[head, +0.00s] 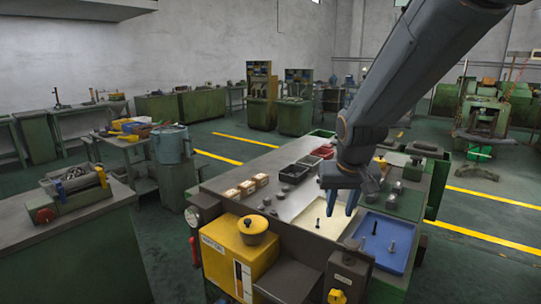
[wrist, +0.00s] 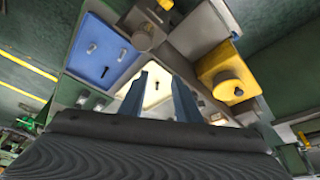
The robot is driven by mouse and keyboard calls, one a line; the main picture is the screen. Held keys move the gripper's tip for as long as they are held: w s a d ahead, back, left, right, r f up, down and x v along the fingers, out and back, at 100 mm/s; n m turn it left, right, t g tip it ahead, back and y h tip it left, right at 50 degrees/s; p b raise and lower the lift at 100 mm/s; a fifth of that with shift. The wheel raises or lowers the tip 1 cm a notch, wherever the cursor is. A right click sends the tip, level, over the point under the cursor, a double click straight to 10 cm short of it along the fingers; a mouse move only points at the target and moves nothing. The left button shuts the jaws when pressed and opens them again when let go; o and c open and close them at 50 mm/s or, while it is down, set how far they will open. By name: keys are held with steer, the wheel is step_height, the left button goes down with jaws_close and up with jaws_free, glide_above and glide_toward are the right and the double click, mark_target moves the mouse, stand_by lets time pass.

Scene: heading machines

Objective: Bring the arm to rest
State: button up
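My arm reaches in from the top right of the head view. My gripper (head: 342,206) points down above the machine's table, over the cream tray (head: 304,218). Its two blue-grey fingers stand apart with nothing held between them. In the wrist view the gripper (wrist: 160,88) also shows a clear gap, with the cream tray and a small dark bolt (wrist: 155,84) visible beyond it. The fingers appear to be above the tray, but the exact height is hard to tell.
A blue tray (head: 398,230) with several bolts lies right of the cream tray. A yellow box (head: 238,262) with a round knob stands at the table's front left. Wooden blocks (head: 239,189) and dark bins (head: 293,173) sit farther back. Open floor lies around the table.

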steer(key=s+d+f+g+b, duration=0.1)
steer(key=s+f+b, duration=0.3)
steer(key=s+f, duration=0.3)
steer(key=s+f+g+b, duration=0.2)
steer(key=s+f+b, duration=0.3)
steer(key=s+f, duration=0.3)
step_height(320, 180, down, 4)
steer(key=shift+d+f, duration=0.2)
steer(key=shift+d, duration=0.2)
